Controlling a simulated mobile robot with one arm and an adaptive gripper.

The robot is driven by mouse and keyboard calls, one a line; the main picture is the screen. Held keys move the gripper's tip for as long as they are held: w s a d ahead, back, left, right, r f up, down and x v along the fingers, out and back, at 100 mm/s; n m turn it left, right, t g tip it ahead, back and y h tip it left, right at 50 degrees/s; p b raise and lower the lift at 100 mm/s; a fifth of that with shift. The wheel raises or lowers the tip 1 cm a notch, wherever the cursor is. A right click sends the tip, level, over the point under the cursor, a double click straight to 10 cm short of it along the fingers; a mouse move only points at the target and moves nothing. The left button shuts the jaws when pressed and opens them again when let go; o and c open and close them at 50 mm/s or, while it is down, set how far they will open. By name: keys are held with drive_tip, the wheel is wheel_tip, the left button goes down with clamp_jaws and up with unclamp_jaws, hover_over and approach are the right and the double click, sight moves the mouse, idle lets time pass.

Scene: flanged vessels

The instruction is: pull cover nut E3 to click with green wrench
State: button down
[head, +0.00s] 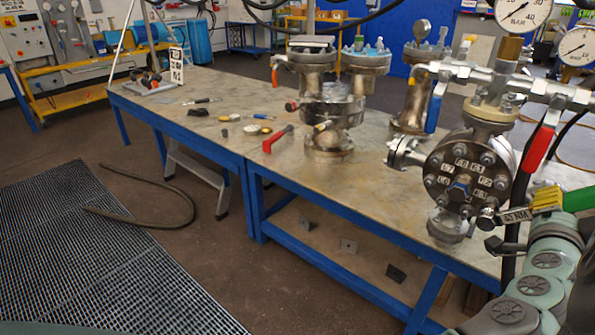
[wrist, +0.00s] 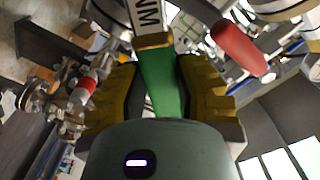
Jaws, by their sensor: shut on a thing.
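My gripper (head: 547,201) is at the right edge of the head view, its yellow fingers shut around the green wrench (head: 578,199). In the wrist view the wrench's green handle (wrist: 161,80) lies between both yellow and black fingers, with a white band marked NM beyond. The cover carries a ring of nuts with small labels. The label at the lower right looks like E3 but is small. I cannot tell whether the wrench head sits on that nut.
A red-handled valve (head: 537,148) and pressure gauges (head: 577,46) stand close above the wrench. Another flanged vessel (head: 332,105) stands on the bench (head: 225,140). A red-handled tool (head: 277,138) and small tools lie there. The bench's front left is mostly clear.

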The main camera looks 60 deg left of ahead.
drive_tip(key=shift+w+r, duration=0.1)
drive_tip(key=shift+w, duration=0.2)
drive_tip(key=shift+x, duration=0.9)
